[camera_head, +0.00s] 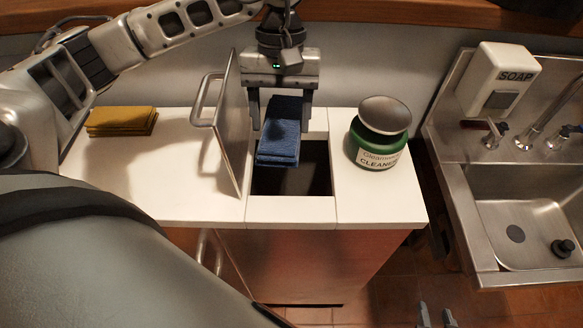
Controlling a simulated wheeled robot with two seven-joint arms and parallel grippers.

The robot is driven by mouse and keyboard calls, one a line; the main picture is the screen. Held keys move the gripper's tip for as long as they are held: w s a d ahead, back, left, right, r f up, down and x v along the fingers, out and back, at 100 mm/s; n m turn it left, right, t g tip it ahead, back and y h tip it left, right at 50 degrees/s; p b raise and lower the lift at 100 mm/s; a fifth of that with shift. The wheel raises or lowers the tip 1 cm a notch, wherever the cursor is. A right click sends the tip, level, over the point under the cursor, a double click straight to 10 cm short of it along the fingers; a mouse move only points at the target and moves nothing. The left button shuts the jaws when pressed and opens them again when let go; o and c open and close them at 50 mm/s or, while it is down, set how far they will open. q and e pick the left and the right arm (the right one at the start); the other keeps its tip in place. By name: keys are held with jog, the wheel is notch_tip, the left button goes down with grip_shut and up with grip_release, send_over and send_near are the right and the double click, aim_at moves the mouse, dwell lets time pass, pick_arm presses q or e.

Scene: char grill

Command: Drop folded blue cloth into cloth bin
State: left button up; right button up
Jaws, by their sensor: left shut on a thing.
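The folded blue cloth (279,140) is held by my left gripper (280,108). The gripper points down and its fingers are on either side of the cloth's upper part. The cloth hangs over the cloth bin (290,211), a square dark opening in the white counter, and covers the back left of the opening from view. Whether its lower end is above the rim or slightly inside is hard to tell. The bin's hinged lid (231,130) stands upright at the left of the opening. My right gripper (436,315) shows only as two separated fingertips at the bottom edge, empty.
A folded yellow cloth (122,121) lies on the counter at left. A green cleaner jar (380,137) with a grey lid stands right of the opening. A metal sink (520,215) and a soap dispenser (498,82) are further right. The wall is close behind.

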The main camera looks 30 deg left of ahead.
pick_arm(q)
jog(key=o, duration=1)
pick_arm(e)
jog(key=shift+f, duration=0.1)
pick_arm(q)
jog(key=shift+r, duration=0.15)
pick_arm(e)
jog(key=shift+s, duration=0.1)
pick_arm(q)
jog(key=shift+w+r, duration=0.15)
jog(key=shift+r, duration=0.15)
jog(key=p+v, duration=0.1)
jog(key=v, duration=1.4)
jog(key=shift+d+r, duration=0.1)
pick_arm(e)
jog(key=shift+s+d+r, duration=0.15)
jog(key=shift+d+r, duration=0.05)
jog(key=shift+d, duration=0.1)
